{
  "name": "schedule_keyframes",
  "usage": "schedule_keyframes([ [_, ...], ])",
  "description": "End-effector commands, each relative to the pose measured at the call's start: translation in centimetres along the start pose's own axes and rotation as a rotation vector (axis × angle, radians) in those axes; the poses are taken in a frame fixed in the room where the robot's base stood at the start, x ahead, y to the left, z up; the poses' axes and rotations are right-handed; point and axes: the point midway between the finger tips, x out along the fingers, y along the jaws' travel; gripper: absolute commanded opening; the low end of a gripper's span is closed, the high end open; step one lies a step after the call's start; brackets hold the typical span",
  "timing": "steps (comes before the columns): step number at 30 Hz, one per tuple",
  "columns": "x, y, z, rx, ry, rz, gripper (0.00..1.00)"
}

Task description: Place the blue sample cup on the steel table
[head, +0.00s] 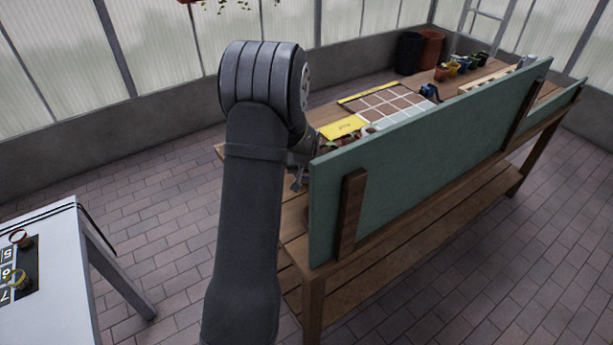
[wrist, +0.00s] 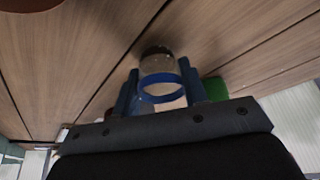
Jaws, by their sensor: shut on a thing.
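The blue sample cup (wrist: 161,92) is clear with a blue band, and dark material shows at its far end. My gripper (wrist: 160,76) is shut on it, one blue finger on each side. Wooden planks fill the wrist view behind the cup; I cannot tell whether the cup touches them. In the head view my gripper (head: 297,181) is by the near left end of the wooden bench, mostly hidden by my arm, and the cup cannot be made out. The pale steel table (head: 70,290) stands at the lower left, apart from my gripper.
The steel table bears a black numbered mat (head: 35,260) with two small cups near its edge. The wooden bench (head: 318,112) has a green upright panel (head: 420,150), a yellow card (head: 343,128) and a tile grid (head: 385,105). Brick floor lies open between the tables.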

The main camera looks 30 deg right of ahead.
Motion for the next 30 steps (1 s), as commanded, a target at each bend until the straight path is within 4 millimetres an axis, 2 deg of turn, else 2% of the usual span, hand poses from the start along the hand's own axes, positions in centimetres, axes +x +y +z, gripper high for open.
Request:
schedule_keyframes([
  [13, 0.8, 0.0, 0.4, -0.001, 0.0, 0.0, 0.14],
  [14, 0.8, 0.0, 0.3, -0.001, 0.001, 0.0, 0.45],
  [16, 0.8, 0.0, 0.3, -0.001, 0.0, 0.0, 0.59],
  [26, 0.7, 0.0, 0.3, -0.001, 0.001, 0.0, 0.61],
  [30, -0.4, 0.0, 0.3, -0.001, 0.002, 0.0, 0.61],
])
